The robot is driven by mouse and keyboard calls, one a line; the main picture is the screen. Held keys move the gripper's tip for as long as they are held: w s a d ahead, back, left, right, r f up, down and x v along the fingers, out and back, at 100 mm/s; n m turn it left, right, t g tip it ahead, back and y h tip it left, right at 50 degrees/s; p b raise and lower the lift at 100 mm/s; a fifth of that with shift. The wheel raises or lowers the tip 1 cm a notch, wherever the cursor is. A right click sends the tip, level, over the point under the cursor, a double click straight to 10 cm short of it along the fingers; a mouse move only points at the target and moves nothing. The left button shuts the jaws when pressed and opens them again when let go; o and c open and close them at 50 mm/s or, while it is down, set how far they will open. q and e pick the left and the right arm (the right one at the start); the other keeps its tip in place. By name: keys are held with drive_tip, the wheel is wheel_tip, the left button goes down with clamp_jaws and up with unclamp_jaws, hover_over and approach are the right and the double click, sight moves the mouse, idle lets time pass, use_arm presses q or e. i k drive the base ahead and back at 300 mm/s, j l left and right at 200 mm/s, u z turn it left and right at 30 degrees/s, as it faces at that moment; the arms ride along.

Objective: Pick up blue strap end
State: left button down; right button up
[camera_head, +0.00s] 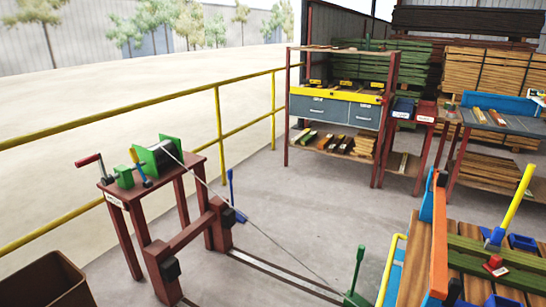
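I cannot make out a blue strap end for certain. A thin grey line (250,222) runs from the green-sided winch drum (158,160) down to a green lever fixture (355,285) at the bottom. An upright blue handle (230,187) stands beside the red frame. At the right, a timber load carries an orange upright bar (439,240) with blue parts beside it, and a yellow lever (516,202) with a blue base. Neither of my grippers is in view.
The winch stands on a red table (130,192) with a red crank. A yellow railing (219,120) runs along the left. A shelf rack (340,110) and a workbench (510,122) stand behind. A brown box (45,280) is at bottom left. Rails (285,275) cross the floor.

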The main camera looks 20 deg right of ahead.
sight(497, 237)
drive_tip(key=i+j+z, duration=0.1)
drive_tip(key=i, duration=0.35)
drive_tip(key=i+j+z, duration=0.1)
drive_tip(key=i, duration=0.35)
drive_tip(key=i+j+z, duration=0.1)
drive_tip(key=i, duration=0.35)
drive_tip(key=i+l+z, duration=0.1)
drive_tip(key=i+z, duration=1.05)
